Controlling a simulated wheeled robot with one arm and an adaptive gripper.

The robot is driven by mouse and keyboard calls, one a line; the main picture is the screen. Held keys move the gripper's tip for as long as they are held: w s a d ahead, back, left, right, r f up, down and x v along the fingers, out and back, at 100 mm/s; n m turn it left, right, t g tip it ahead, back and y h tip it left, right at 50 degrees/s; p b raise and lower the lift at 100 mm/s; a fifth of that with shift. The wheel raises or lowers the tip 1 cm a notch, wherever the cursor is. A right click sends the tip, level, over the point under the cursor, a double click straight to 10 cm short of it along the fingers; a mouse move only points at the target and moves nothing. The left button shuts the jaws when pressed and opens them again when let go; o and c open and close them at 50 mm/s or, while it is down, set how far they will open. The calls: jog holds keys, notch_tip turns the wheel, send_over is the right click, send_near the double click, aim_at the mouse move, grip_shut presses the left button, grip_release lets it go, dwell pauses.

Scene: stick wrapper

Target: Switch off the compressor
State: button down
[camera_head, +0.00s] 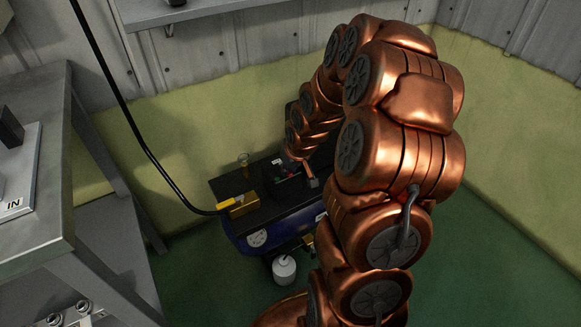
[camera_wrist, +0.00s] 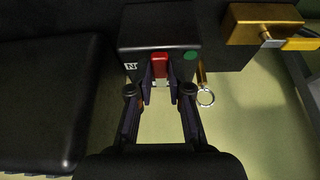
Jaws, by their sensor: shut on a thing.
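The compressor (camera_head: 290,222) stands on the floor against the wall in the head view, with a dark blue tank and a black top. A black switch box (camera_wrist: 135,45) with a white mark and a green dot fills the upper middle of the wrist view. A red switch (camera_wrist: 160,65) is on its near face. My gripper (camera_wrist: 160,88) has its two fingers on either side of the red switch, shut on it, with the tips close to the box. In the head view my copper arm hides most of the gripper and the right part of the compressor.
A brass valve (camera_head: 243,207) with a yellow handle joins a black hose (camera_head: 150,155) at the compressor's left. A metal ring (camera_wrist: 205,97) hangs beside the switch box. A grey table (camera_head: 50,190) stands at the left.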

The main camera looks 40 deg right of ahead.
jog(key=c, duration=1.1)
grip_release()
jog(key=shift+r, duration=0.1)
jog(key=v, duration=1.1)
jog(key=shift+s+r, duration=0.25)
jog(key=shift+r, duration=0.1)
jog(key=s+a+r+g+p, duration=0.2)
jog(key=s+a+r+p, duration=0.4)
jog(key=r+p, duration=0.5)
jog(key=s+a+r+g+p, duration=0.2)
jog(key=s+a+r+p, duration=0.5)
jog(key=s+r+p, duration=0.4)
jog(key=s+a+r+n+g+p, duration=0.1)
jog(key=s+a+r+g+p, duration=0.1)
jog(key=s+a+r+p, duration=0.4)
jog(key=shift+s+a+r+p, duration=0.15)
jog(key=shift+s+r+p, duration=0.25)
jog(key=shift+r+p, duration=0.8)
jog(key=shift+s+a+r+p, duration=0.15)
jog(key=shift+s+r+p, duration=0.35)
jog(key=shift+r, duration=1.35)
jog(key=shift+s+a+r+p, duration=0.1)
jog(key=shift+s+r+p, duration=0.2)
jog(key=shift+r+p, duration=0.9)
